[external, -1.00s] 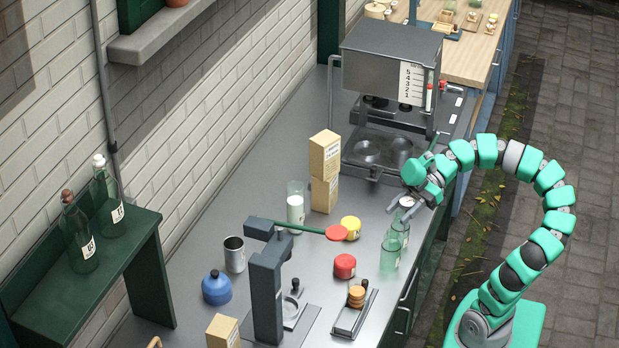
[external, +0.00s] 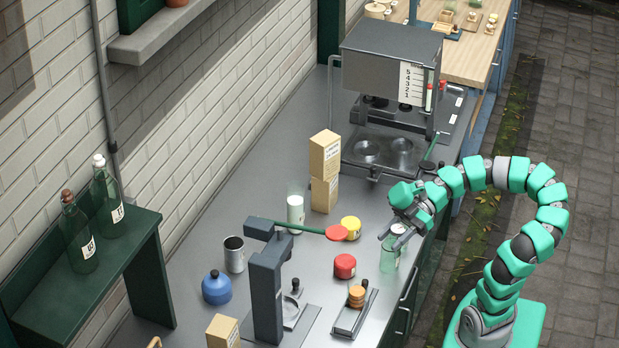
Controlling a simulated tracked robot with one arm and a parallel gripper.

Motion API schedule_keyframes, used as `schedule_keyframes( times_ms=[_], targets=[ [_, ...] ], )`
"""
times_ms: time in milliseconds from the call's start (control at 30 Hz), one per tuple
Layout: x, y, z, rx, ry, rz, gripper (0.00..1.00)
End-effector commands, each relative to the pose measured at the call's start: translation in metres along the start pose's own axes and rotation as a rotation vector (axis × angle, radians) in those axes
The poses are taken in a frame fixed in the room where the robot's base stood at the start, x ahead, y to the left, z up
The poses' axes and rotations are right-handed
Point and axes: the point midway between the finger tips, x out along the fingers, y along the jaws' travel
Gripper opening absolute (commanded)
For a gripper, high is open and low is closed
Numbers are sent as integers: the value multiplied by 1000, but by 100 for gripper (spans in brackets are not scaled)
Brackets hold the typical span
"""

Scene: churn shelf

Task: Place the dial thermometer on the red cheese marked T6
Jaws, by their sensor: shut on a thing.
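The red cheese (external: 344,266) sits on the grey counter, right of the middle; I cannot read its mark. My gripper (external: 393,236) is shut on the dial thermometer (external: 398,229), whose pale round face shows between the fingers. It holds the thermometer above the counter, to the right of the red cheese and apart from it. The fingers partly hide the thermometer, and its lower part cannot be made out.
A clear glass (external: 389,259) stands just below my gripper. A yellow cheese (external: 350,228) and a red-ended green arm (external: 336,233) on a dark stand (external: 266,290) are left of it. A small tray with orange discs (external: 356,296) lies in front.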

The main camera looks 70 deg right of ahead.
Motion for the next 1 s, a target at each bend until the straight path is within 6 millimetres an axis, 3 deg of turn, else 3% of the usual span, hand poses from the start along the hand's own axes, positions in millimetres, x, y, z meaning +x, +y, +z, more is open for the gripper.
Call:
schedule_keyframes(
  times_ms=[1000],
  targets=[
    [66, 115, -14, 0, -3, 1, 16]
  ],
)
